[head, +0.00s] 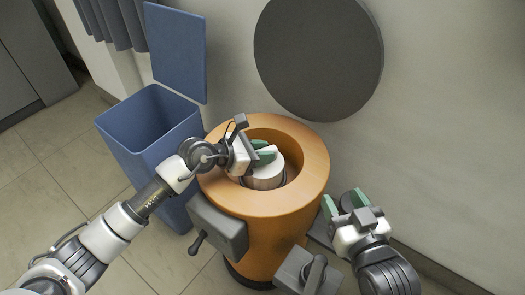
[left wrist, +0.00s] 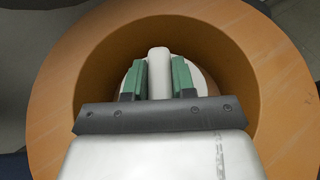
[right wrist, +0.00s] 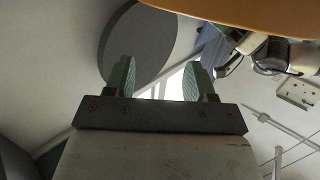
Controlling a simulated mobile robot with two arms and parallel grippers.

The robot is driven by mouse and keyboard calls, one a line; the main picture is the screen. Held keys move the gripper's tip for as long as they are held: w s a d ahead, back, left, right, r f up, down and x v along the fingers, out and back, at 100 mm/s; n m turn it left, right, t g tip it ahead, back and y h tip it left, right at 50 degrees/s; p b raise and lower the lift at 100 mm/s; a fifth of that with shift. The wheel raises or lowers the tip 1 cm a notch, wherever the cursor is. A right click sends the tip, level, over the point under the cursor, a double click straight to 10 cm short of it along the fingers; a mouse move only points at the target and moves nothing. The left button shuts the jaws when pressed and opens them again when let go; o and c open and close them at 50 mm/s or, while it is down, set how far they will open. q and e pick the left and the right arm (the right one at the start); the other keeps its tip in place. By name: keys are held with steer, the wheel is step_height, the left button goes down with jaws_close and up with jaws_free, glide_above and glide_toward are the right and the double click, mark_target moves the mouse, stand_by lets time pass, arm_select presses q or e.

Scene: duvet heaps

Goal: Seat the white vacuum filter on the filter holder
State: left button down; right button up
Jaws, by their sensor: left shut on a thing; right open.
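The white vacuum filter (head: 267,175) is a short round piece inside the open orange drum (head: 315,160). It stands upright, with a raised white grip (left wrist: 158,70) on top. My left gripper (head: 262,152) reaches over the drum's left rim and is shut on that grip, with a green finger on each side. A dark rim shows around the filter's base, which may be the filter holder; whether the filter touches it cannot be told. My right gripper (head: 345,200) is open and empty, right of the drum; its spread green fingers also show in the right wrist view (right wrist: 160,80).
Grey latches (head: 222,228) sit on the drum's front. A blue bin (head: 150,125) with its lid (head: 176,50) raised stands close on the left. A big dark grey disc (head: 318,55) is at the wall behind. Tiled floor is clear at the left.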

arm_select(q)
steer(key=shift+f, duration=0.35)
steer(key=shift+b, duration=0.3)
arm_select(e)
steer(key=shift+w+a+r+t, duration=0.1)
steer(key=shift+w+r+t, duration=0.05)
steer(key=shift+r+t, duration=0.3)
steer(key=shift+w+a+r+t, duration=0.1)
steer(key=shift+r+t, duration=0.25)
steer(key=shift+r, duration=0.1)
arm_select(q)
steer(key=shift+f, duration=0.4)
arm_select(e)
steer(key=shift+a+r+t+y, duration=0.15)
steer(key=shift+r+t+y, duration=0.25)
steer(key=shift+r+t, duration=0.15)
arm_select(q)
steer(key=c, duration=0.8)
jaws_free()
steer(key=shift+c, duration=0.2)
arm_select(e)
steer(key=shift+r, duration=0.25)
